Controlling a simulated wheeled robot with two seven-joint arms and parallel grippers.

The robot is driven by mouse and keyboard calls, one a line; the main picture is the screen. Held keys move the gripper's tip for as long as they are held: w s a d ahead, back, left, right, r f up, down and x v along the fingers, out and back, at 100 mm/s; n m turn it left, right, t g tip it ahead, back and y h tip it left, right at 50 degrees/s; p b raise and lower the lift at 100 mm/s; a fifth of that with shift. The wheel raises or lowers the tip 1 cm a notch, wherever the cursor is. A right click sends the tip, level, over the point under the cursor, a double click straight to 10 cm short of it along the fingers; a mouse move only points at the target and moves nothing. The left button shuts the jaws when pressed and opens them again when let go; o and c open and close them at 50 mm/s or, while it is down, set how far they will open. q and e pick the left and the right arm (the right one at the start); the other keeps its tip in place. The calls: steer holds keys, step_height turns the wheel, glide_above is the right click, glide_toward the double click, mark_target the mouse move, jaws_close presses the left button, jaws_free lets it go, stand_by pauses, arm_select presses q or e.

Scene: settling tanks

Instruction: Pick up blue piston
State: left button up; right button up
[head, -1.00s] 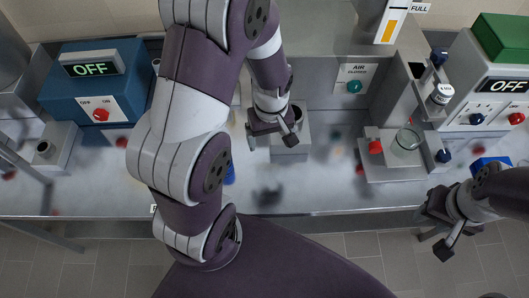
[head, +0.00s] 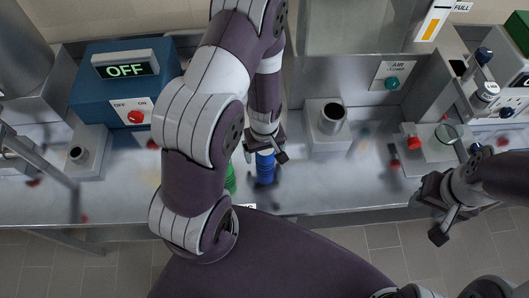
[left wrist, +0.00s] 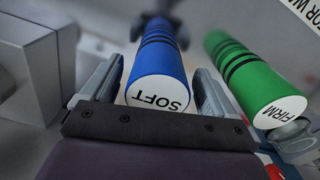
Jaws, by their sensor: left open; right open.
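The blue piston (head: 265,168) stands on the metal bench in the head view, directly below my left gripper (head: 265,152). In the left wrist view the blue piston (left wrist: 160,75) has black rings and a white end marked SOFT. It lies between the two open fingers of my left gripper (left wrist: 155,95), with a gap visible beside it. My right gripper (head: 437,208) is open and empty at the bench's front edge on the right.
A green piston (left wrist: 255,75) with a white end marked FIRM stands close beside the blue one; in the head view my arm partly hides it (head: 231,178). A grey block with a round socket (head: 330,125) stands to the right. A blue box showing OFF (head: 110,92) is at the left.

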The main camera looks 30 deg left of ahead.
arm_select(q)
steer(key=shift+s+a+f+b, duration=0.15)
steer(key=shift+f+b, duration=0.15)
steer(key=shift+f, duration=0.9)
steer(key=shift+w+d, duration=0.2)
steer(key=shift+w, duration=0.05)
steer(key=shift+d, duration=0.1)
steer(key=shift+c, duration=1.3)
steer(key=shift+s, duration=0.1)
steer(key=c, duration=1)
steer(key=shift+r, duration=0.15)
